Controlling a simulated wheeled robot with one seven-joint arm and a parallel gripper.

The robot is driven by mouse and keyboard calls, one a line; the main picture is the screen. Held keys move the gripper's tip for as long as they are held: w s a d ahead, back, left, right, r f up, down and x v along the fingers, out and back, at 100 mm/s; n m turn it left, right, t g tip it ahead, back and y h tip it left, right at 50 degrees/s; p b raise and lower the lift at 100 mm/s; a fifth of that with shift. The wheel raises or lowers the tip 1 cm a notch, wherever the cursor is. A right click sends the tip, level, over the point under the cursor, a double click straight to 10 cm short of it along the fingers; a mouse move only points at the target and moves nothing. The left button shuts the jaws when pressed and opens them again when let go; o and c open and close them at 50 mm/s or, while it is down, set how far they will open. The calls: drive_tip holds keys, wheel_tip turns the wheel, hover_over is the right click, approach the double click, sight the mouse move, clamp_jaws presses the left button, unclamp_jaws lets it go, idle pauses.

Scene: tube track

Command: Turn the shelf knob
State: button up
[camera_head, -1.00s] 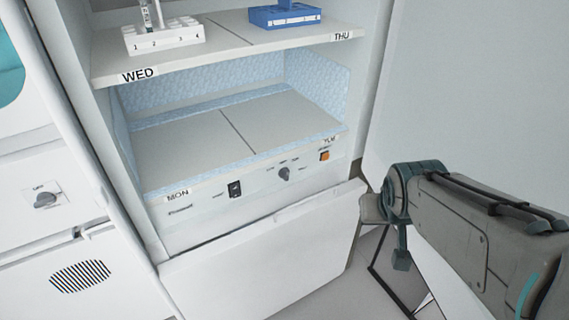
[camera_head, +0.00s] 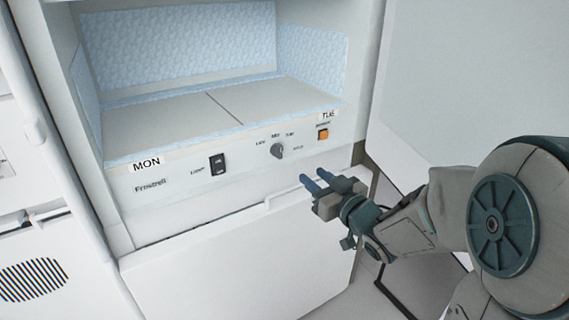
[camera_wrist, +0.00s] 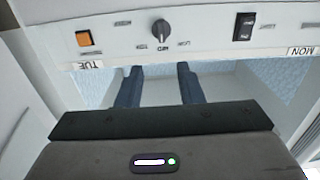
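The shelf knob (camera_head: 277,151) is a small grey dial on the white control panel under the lower shelf, with printed labels around it. In the wrist view the knob (camera_wrist: 161,29) appears upside down at the top centre, beyond the fingertips. My gripper (camera_head: 314,179) is below and to the right of the knob in the head view, apart from it. Its two blue fingers (camera_wrist: 160,72) are spread with nothing between them.
The panel also has a black light switch (camera_head: 217,165) to the left and an orange button (camera_head: 322,135) to the right. The empty lower shelf (camera_head: 170,125) is above. A white drawer front (camera_head: 240,250) lies below. An open door (camera_head: 460,80) stands at the right.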

sight(281, 150)
drive_tip(key=b+x, duration=0.2)
drive_tip(key=x, duration=1.1)
drive_tip(key=shift+w+a+r, duration=0.1)
drive_tip(key=shift+w+a, duration=0.1)
drive_tip(key=shift+a, duration=0.25)
drive_tip(key=shift+c, duration=0.3)
clamp_jaws()
